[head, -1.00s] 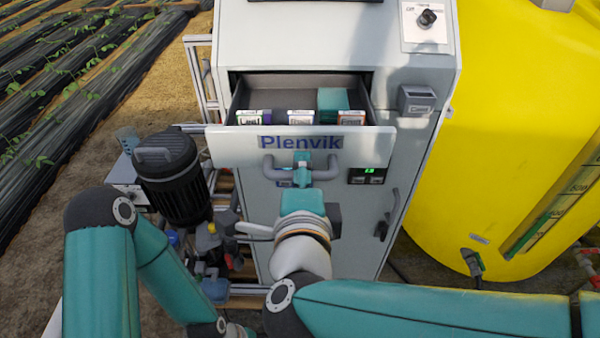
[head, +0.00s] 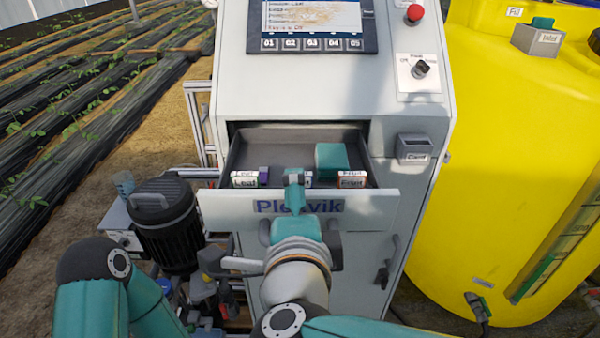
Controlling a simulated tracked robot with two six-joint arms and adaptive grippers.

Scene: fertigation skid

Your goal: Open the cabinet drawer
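The cabinet (head: 335,95) stands in front of me. Its drawer (head: 228,207), with "Plenvik" on the front, is pulled out and open. Inside are a white-labelled box (head: 245,179) at the left, an orange-edged box (head: 352,180) at the right, a teal block (head: 332,158) and a middle box partly hidden. My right gripper (head: 293,180) is in front of the drawer front, its tip overlapping the top edge and the middle box in the picture. The drawer handle is hidden behind it. Whether its fingers are open does not show.
A yellow tank (head: 500,130) stands close at the right. A black canister (head: 163,225) is left of the cabinet. A control panel (head: 312,25) and a knob (head: 420,69) are above the drawer. A lower door handle (head: 388,262) is right of my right gripper.

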